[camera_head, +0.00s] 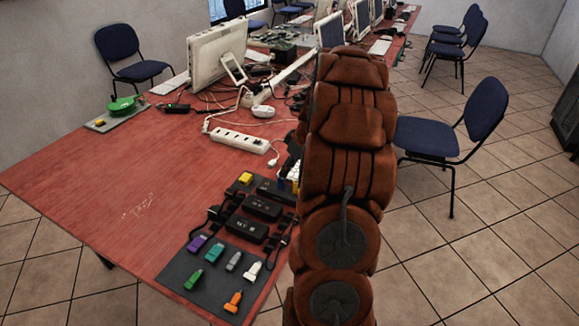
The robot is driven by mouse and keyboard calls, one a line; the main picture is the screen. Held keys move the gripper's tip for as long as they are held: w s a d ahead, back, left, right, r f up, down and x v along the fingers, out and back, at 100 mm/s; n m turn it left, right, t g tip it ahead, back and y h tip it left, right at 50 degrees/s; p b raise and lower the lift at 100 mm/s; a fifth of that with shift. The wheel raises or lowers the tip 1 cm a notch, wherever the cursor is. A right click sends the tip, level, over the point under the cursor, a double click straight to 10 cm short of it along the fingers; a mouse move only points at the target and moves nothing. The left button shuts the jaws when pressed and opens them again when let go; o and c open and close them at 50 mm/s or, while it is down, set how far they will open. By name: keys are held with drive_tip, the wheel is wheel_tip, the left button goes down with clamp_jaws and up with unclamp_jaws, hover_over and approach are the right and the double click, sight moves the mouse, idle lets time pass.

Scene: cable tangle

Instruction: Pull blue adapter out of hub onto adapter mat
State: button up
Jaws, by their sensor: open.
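The dark adapter mat (213,287) lies at the table's near edge. A yellow adapter (245,179) sits at the left end of the farthest box (277,190). I cannot make out the blue adapter clearly; my arm covers the right side of the hubs. My gripper (291,166) shows only as a dark part at the arm's left edge, above the far hub. It is open; its fingertips are mostly hidden.
A white power strip (238,139) and loose cables lie behind the hubs. Monitors (217,57) stand farther back. A grey mat (115,117) with a green item (122,104) is at the far left. The red tabletop (110,185) is clear at left. A blue chair (430,136) stands at right.

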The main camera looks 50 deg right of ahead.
sight(281, 180)
drive_tip(key=shift+p+x, duration=1)
drive_tip(key=shift+x, duration=2.9)
drive_tip(key=shift+d, duration=0.1)
clamp_jaws()
